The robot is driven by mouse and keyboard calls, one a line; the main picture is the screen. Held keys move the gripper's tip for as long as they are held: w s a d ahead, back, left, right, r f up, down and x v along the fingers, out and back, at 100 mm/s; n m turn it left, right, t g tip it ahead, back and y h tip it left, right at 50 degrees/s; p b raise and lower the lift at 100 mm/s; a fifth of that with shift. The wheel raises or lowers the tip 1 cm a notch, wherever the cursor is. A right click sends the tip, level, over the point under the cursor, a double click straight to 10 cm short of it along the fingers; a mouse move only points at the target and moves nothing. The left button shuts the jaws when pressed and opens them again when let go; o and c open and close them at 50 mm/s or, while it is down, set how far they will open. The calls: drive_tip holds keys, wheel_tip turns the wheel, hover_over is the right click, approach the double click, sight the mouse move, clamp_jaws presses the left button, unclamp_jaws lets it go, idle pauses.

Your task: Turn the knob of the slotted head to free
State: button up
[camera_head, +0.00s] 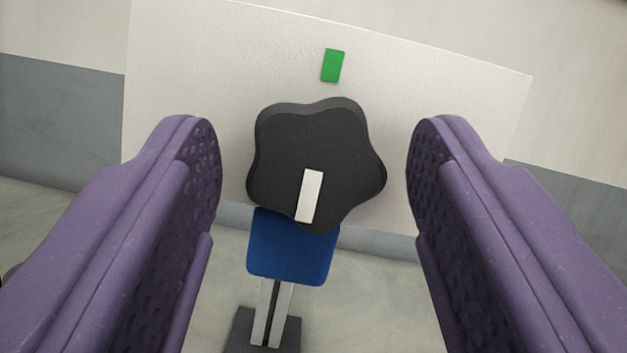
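A black lobed knob (313,150) is in the middle of the view, in front of a white plate. A white pointer mark (309,195) on its face points down, slightly left. A green mark (332,65) is on the plate above the knob. My gripper (313,170) is open, one purple finger on each side of the knob, with visible gaps on both sides. No part labelled as the slotted head can be made out.
The white plate (440,105) stands behind the knob. A blue block (290,248) sits just below the knob, partly covered by it, above a light slotted post (272,310) with a dark base. A grey-and-white wall is behind.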

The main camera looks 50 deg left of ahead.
drive_tip(key=p+v, duration=0.1)
drive_tip(key=v, duration=0.6)
drive_tip(key=shift+s+d+p, duration=0.2)
drive_tip(key=shift+d+p, duration=0.15)
